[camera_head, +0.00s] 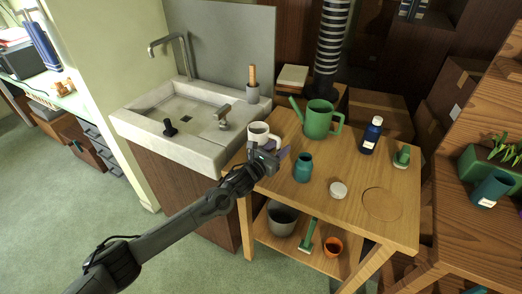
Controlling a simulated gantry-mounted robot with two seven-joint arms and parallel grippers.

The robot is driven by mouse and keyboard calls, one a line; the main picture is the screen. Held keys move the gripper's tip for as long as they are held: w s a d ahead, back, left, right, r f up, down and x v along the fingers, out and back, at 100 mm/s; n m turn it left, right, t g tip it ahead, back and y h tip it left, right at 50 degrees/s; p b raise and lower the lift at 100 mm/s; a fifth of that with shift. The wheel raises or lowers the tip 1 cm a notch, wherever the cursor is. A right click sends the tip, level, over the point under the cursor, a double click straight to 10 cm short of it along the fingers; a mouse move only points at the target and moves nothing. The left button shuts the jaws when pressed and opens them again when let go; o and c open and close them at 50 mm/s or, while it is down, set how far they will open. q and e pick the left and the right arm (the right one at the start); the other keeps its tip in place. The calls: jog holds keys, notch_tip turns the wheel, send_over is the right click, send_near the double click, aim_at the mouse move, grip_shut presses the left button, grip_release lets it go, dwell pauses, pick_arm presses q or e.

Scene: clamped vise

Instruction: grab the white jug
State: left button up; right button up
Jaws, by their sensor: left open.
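The white jug (258,132) stands upright near the left edge of the wooden table, close to the sink. My left gripper (283,154) is at the table's left edge, in front of the jug and just below it in the picture. It is open, and nothing shows between its fingers. The gripper and wrist overlap the lower part of the jug, so I cannot tell whether they touch. My right gripper is not in view.
A teal jar (303,168) stands just right of my left gripper. A green watering can (319,119) is behind it. A blue bottle (371,136) and a white round container (338,189) are further right. The stone sink (145,122) borders the table's left side.

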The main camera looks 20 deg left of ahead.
pick_arm(q)
grip_shut()
jog(key=shift+r, duration=0.2)
dwell(0.3)
